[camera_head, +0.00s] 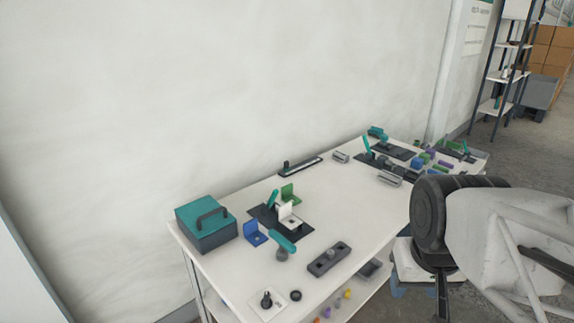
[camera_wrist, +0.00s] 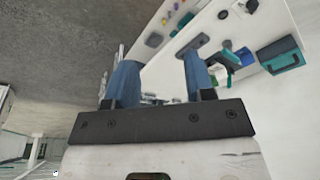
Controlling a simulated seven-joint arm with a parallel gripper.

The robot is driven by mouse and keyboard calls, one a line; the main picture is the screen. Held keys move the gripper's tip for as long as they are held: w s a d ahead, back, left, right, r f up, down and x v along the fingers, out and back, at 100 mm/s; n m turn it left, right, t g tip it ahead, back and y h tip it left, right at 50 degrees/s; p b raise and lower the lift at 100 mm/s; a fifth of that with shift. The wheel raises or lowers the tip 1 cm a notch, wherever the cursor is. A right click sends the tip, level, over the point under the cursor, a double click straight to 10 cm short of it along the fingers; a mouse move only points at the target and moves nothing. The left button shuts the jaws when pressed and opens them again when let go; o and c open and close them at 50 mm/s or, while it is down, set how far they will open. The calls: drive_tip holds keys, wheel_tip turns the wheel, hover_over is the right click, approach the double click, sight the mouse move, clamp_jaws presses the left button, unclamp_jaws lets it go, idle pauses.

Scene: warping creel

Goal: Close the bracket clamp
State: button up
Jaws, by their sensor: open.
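A dark base plate (camera_head: 264,219) lies on the near half of the white table, with a white L-shaped bracket (camera_head: 288,215) on it. A teal lever (camera_head: 272,199) stands raised and tilted beside the white bracket and looks like the bracket clamp's handle; its exact clamp state is too small to tell. A green bracket (camera_head: 290,192) is behind and a blue bracket (camera_head: 254,234) is in front to the left. My gripper (camera_wrist: 160,62) shows two blue fingers spread apart and empty in the wrist view, well away from the table's objects.
A teal-lidded box (camera_head: 205,222) stands at the table's left end. A teal-handled tool (camera_head: 282,242) and a dark grey block (camera_head: 329,259) lie near the front. More teal-levered fixtures (camera_head: 380,158) fill the far right end. The table's middle has free room. My arm is right of the table.

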drive_tip(key=w+a+r+n, duration=0.1)
drive_tip(key=w+a+r, duration=0.1)
drive_tip(key=w, duration=0.6)
drive_tip(key=w+a+r+n, duration=0.1)
drive_tip(key=w+a, duration=0.1)
drive_tip(key=w, duration=0.6)
drive_tip(key=n+g, duration=0.3)
drive_tip(key=n, duration=0.4)
hover_over(275, 198)
drive_tip(key=f, duration=1.7)
drive_tip(key=shift+s+d+f, duration=0.3)
drive_tip(key=shift+s+d, duration=0.05)
drive_tip(key=shift+s, duration=0.05)
drive_tip(key=shift+w+a+f, duration=0.35)
drive_tip(key=shift+f, duration=0.05)
drive_tip(key=shift+f, duration=0.15)
drive_tip(key=shift+f, duration=3.75)
drive_tip(key=shift+c, duration=0.2)
